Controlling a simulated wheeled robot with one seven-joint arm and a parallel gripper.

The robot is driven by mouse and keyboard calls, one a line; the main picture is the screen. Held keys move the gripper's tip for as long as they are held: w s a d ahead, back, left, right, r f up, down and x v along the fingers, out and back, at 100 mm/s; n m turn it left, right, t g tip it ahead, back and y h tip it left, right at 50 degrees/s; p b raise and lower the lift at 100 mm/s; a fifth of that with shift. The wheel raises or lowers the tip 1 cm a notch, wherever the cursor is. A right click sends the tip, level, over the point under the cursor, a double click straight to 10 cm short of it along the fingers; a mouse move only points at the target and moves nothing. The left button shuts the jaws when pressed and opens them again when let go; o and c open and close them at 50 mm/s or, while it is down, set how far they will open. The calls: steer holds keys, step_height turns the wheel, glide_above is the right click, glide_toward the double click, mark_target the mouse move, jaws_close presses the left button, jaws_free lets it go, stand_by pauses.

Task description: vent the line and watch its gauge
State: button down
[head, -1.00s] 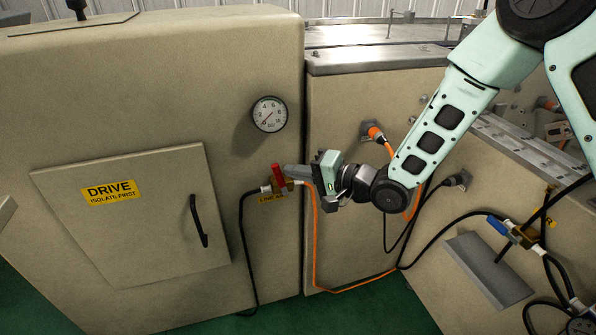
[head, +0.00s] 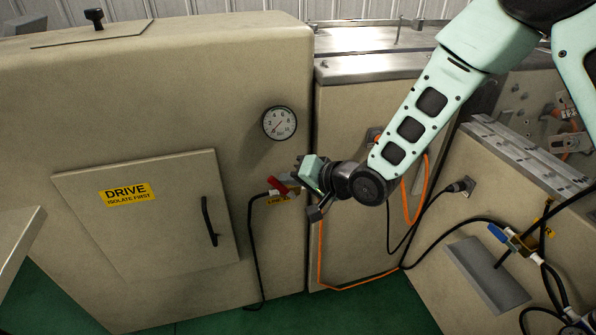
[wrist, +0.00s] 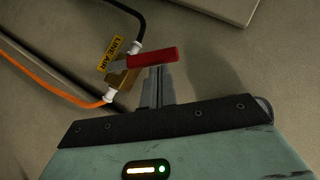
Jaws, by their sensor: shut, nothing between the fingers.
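The line valve has a red lever (head: 277,184), which slants up to the left in the head view. In the wrist view the red lever (wrist: 153,58) lies across the brass valve body (wrist: 121,79), roughly crosswise to the hose line. My gripper (head: 291,179) is shut and empty at the valve. Its fingertips (wrist: 158,76) are right by the lever's underside in the wrist view; whether they touch is unclear. The round gauge (head: 279,123) is on the machine above the valve. Its needle points to the lower left; the exact reading is too small to tell.
A yellow LINE AIR tag (wrist: 110,52) is beside the valve. A black hose (head: 251,245) and an orange hose (head: 345,288) run from it. A drive door (head: 150,215) with a black handle is at left. A blue-levered valve (head: 497,232) is at right.

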mark_target(278, 190)
steer(key=a+h, duration=0.1)
steer(key=a+n+h, duration=0.1)
steer(key=s+a+n+h+p, duration=0.1)
steer(key=shift+f, duration=0.4)
steer(key=h, duration=0.1)
steer(key=a+f+n+h+p, duration=0.1)
steer(key=h, duration=0.1)
steer(key=shift+s+a+f+t, duration=0.1)
steer(key=shift+f+t, duration=0.15)
steer(key=shift+t, duration=0.05)
steer(key=shift+w+d+f+b, duration=0.1)
steer(key=shift+d+f+b, duration=0.05)
steer(key=shift+d+b, duration=0.15)
steer(key=shift+w+d+f+b, duration=0.1)
steer(key=shift+d+b, duration=0.05)
steer(key=shift+d, duration=0.25)
steer(key=shift+r, duration=0.1)
